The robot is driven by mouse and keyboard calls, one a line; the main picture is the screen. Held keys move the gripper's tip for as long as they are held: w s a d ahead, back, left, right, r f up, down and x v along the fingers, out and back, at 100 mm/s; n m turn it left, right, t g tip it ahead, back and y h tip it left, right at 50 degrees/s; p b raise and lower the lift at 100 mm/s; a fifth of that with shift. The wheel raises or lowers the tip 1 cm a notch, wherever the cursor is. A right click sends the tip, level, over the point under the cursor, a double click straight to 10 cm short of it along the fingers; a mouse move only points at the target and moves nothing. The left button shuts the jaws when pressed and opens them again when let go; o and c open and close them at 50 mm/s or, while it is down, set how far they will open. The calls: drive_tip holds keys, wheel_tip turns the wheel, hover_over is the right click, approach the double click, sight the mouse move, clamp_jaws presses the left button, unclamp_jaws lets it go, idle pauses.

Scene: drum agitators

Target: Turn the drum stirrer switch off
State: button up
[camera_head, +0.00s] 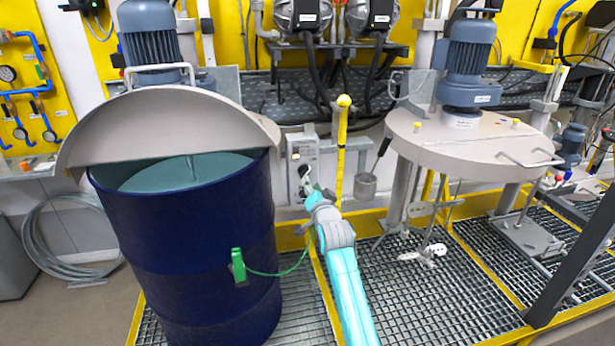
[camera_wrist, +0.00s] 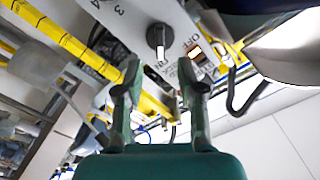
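The switch box (camera_head: 301,150) is a narrow grey box behind the blue drum, beside a yellow-topped post. In the wrist view its panel (camera_wrist: 128,14) appears tilted, with a black rotary knob (camera_wrist: 157,36) bearing a white mark. Printed "OFF" and "ON" lettering and a small orange-lit window (camera_wrist: 196,52) are to the knob's right. My gripper (camera_wrist: 160,72) is open and empty; its two dark green fingers point toward the panel, with the knob seen between and beyond their tips. They appear apart from the knob.
The dark blue drum (camera_head: 200,250), under a half-raised grey lid (camera_head: 165,130), stands close left of my arm. A green clamp (camera_head: 238,265) with a cable hangs on it. Grating floor lies right.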

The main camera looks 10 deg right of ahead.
sight(305, 172)
drive_tip(key=w, duration=0.6)
drive_tip(key=shift+w, duration=0.1)
clamp_jaws()
